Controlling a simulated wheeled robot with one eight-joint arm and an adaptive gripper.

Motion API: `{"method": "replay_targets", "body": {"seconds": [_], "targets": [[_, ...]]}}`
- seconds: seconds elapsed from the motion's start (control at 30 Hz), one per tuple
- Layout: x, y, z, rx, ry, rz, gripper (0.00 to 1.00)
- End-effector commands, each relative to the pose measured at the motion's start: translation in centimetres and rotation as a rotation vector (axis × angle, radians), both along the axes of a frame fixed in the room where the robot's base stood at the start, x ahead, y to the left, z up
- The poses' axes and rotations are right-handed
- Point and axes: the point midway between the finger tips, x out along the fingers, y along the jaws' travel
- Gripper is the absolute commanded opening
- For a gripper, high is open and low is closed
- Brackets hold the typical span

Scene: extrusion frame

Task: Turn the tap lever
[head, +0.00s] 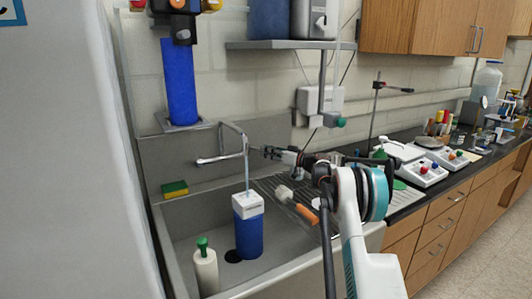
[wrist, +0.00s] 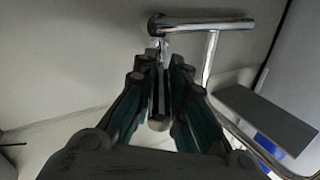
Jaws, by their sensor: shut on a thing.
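The chrome tap (head: 232,130) stands at the back of the sink, with a horizontal bar reaching left. In the wrist view its thick chrome bar (wrist: 205,22) crosses above the fingers and joins a pipe on the right. My gripper (head: 264,152) is at the tap's right side. In the wrist view my gripper (wrist: 164,80) is shut around a slim metal bar, which looks like the tap lever (wrist: 159,123); its rounded end shows between the fingers. The lever is not clear in the head view. A thin pale stream (head: 247,175) runs down below the tap.
A blue bottle with a white top (head: 249,235) stands in the sink under the stream. A white bottle with a green cap (head: 205,268) is in front left. A sponge (head: 174,189) lies on the sink's back ledge. A shelf (head: 290,45) hangs above.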

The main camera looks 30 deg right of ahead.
Motion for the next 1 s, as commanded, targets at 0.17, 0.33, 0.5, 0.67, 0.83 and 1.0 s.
{"method": "replay_targets", "body": {"seconds": [0.17,0.33,0.5,0.67,0.83,1.0], "targets": [[0.12,-0.32,-0.14,-0.002,0.002,0.028,0.00],[0.16,-0.39,-0.20,-0.002,0.001,0.035,0.00],[0.16,-0.39,-0.22,-0.002,0.001,0.035,0.00],[0.15,-0.38,-0.21,-0.002,0.002,0.035,0.21],[0.16,-0.39,-0.22,-0.003,0.002,0.034,0.35],[0.18,-0.38,-0.14,-0.002,0.002,0.034,0.35]]}}
